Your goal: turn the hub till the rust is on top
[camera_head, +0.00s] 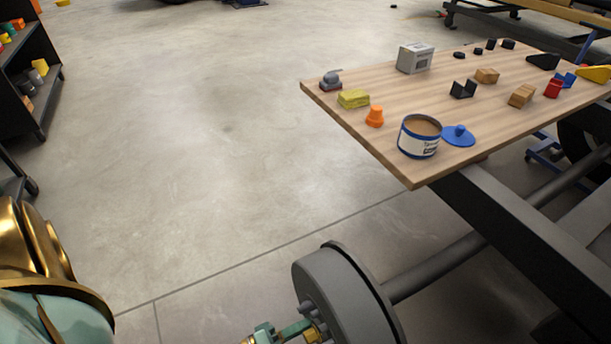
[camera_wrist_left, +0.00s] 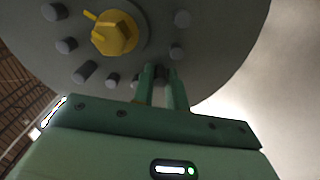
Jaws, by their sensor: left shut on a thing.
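The hub (camera_head: 345,295) is a grey drum at the end of an axle, low in the head view. In the left wrist view the hub face (camera_wrist_left: 215,50) fills the top, with a yellow hexagonal cap (camera_wrist_left: 115,35) at its centre and a ring of grey studs (camera_wrist_left: 85,71) around it. My left gripper (camera_head: 302,329) is at the hub's face, partly cut off by the frame's lower edge. In the wrist view its two green fingers (camera_wrist_left: 163,76) are closed on a stud, mostly hidden between them. I cannot make out rust on the hub. My right gripper is not in view.
A wooden board (camera_head: 420,90) lies above the dark frame, holding an open tin (camera_head: 418,140), a blue lid (camera_head: 458,136), a yellow sponge (camera_head: 353,98) and several small parts. The axle (camera_head: 435,265) runs right from the hub. Concrete floor (camera_head: 200,170) left of the hub is clear.

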